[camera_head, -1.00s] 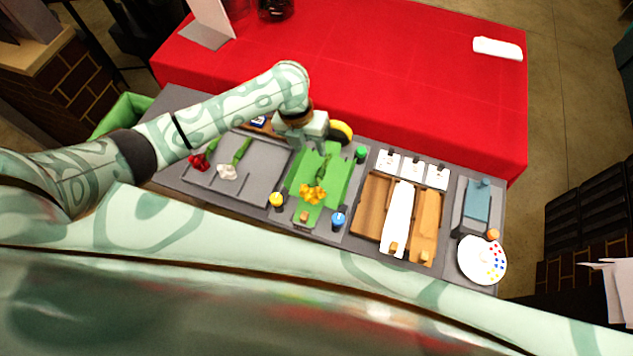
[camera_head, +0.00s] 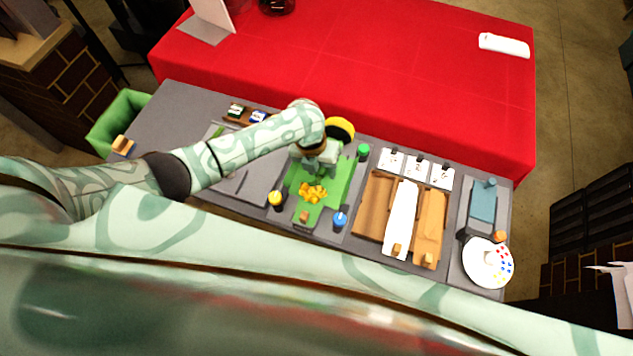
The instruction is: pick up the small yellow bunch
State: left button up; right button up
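The small yellow bunch (camera_head: 313,194) lies on the green mat (camera_head: 339,195), its yellow heads toward me. Its green stems run up under my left gripper (camera_head: 317,171), which hangs over the upper part of the mat. The gripper covers most of the stems. From this angle I cannot tell whether its fingers are apart or closed, or whether they touch the stems. My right gripper is not in view.
A yellow-topped bottle (camera_head: 275,199), a blue one (camera_head: 340,219) and a green one (camera_head: 363,151) stand around the mat. Wooden boards (camera_head: 428,225) and a white plate (camera_head: 487,264) are to the right.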

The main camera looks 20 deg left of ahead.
pick_arm(q)
grip_shut()
